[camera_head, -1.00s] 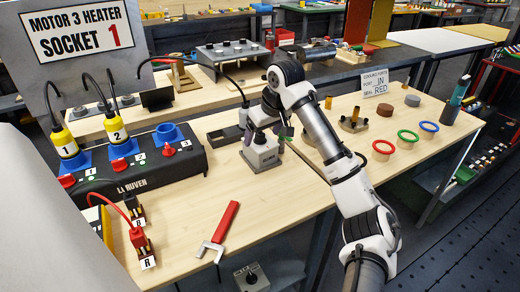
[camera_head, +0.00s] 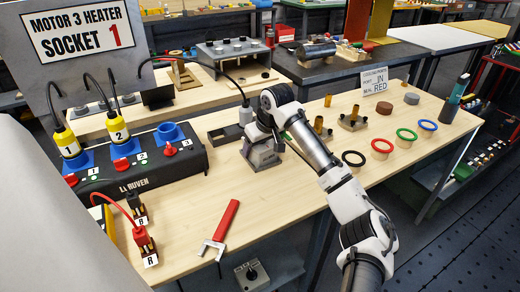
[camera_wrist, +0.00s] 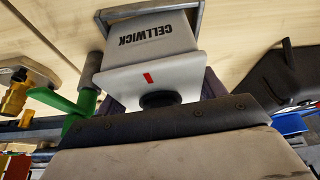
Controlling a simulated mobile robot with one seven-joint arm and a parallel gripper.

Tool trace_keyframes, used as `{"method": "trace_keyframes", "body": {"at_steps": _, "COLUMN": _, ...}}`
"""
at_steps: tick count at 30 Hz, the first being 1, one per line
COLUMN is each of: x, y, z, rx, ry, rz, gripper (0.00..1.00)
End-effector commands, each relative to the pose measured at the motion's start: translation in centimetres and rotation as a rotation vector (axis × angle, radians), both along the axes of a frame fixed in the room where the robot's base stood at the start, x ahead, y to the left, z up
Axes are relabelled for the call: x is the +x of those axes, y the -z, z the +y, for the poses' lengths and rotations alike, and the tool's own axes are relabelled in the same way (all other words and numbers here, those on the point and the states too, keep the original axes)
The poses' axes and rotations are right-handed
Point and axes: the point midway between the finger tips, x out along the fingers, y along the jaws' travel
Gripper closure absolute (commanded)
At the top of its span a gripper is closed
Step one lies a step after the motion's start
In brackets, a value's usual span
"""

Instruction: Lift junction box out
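A light grey box (camera_head: 263,156) stands on the bench; I take it to be the junction box. In the wrist view the box (camera_wrist: 150,45) reads "CELLWICK" upside down, with a red mark and a dark round part towards me. My gripper (camera_head: 262,140) is low over the box. In the wrist view dark purplish finger parts show close on both sides of the box's near end; whether they press on it is hidden. A grey bar with a green part (camera_wrist: 82,105) is beside the box on the left. A second small grey box (camera_head: 251,275) with a black knob sits below the bench.
A black socket unit (camera_head: 140,178) with yellow plugs stands left. A grey cable plug (camera_head: 245,115) is close behind my gripper. A red-handled tool (camera_head: 226,222) lies in front. Brass parts (camera_head: 351,120) and coloured rings (camera_head: 381,147) are at right. Bench around the red tool is clear.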

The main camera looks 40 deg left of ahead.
Motion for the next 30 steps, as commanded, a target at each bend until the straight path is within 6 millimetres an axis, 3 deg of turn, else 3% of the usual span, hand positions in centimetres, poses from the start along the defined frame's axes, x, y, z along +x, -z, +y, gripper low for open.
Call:
{"method": "trace_keyframes", "body": {"at_steps": 1, "x": 0.0, "y": 0.0, "z": 0.0, "rx": 0.0, "ry": 0.0, "rz": 0.0, "gripper": 0.44}}
{"method": "trace_keyframes", "body": {"at_steps": 6, "x": 0.0, "y": -0.1, "z": 0.0, "rx": 0.002, "ry": -0.001, "rz": -0.001, "gripper": 0.63}}
{"method": "trace_keyframes", "body": {"at_steps": 17, "x": 0.0, "y": -0.8, "z": 0.0, "rx": 0.002, "ry": -0.001, "rz": -0.001, "gripper": 0.63}}
{"method": "trace_keyframes", "body": {"at_steps": 23, "x": 0.0, "y": -3.6, "z": 0.1, "rx": 0.004, "ry": -0.001, "rz": -0.004, "gripper": 0.63}}
{"method": "trace_keyframes", "body": {"at_steps": 30, "x": 0.0, "y": -9.7, "z": 0.2, "rx": 0.004, "ry": -0.001, "rz": -0.004, "gripper": 0.63}}
